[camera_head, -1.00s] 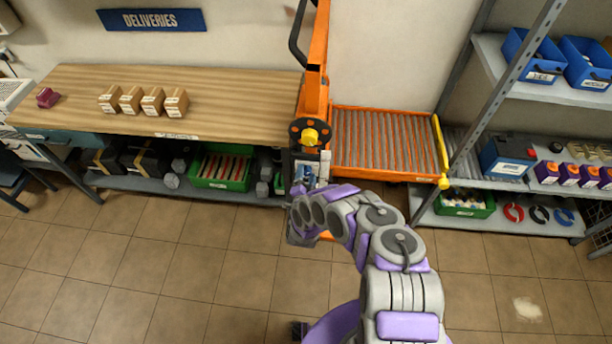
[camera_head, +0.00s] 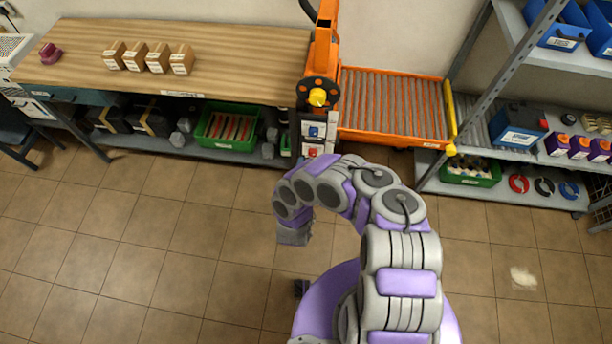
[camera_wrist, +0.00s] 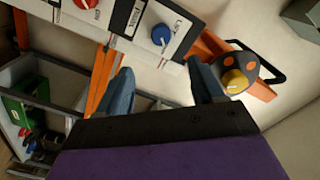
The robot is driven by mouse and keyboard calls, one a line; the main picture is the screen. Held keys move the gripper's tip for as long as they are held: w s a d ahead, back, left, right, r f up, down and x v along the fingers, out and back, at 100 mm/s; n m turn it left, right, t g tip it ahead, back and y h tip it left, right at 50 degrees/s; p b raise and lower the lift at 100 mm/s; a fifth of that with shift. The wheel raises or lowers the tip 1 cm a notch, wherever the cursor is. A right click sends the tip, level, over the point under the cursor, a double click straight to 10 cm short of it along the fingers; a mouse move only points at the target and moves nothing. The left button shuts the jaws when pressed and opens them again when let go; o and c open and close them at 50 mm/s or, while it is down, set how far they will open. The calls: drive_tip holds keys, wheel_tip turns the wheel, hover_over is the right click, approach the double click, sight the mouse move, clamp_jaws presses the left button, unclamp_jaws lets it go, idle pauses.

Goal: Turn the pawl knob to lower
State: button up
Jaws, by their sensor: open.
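The control panel (camera_head: 314,130) on the orange lift's post carries a blue knob (camera_head: 316,131) above a red knob (camera_head: 313,152). In the wrist view the blue knob (camera_wrist: 161,35) has a pale pointer mark and sits beside small lettering that seems to read LIFT. I take it to be the pawl knob. The red knob (camera_wrist: 86,3) is cut by the top edge there. My gripper (camera_wrist: 161,76) is open and empty, with its two fingers apart below the panel. The blue knob appears between and beyond the fingertips, apart from them. The head view hides the fingers.
A round black-and-orange wheel with a yellow knob (camera_head: 317,97) is above the panel, and shows right of my fingers in the wrist view (camera_wrist: 235,81). An orange roller platform (camera_head: 392,104) is right of the post, a wooden bench (camera_head: 230,55) left.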

drive_tip(key=shift+s+a, duration=0.2)
drive_tip(key=shift+s, duration=1.3)
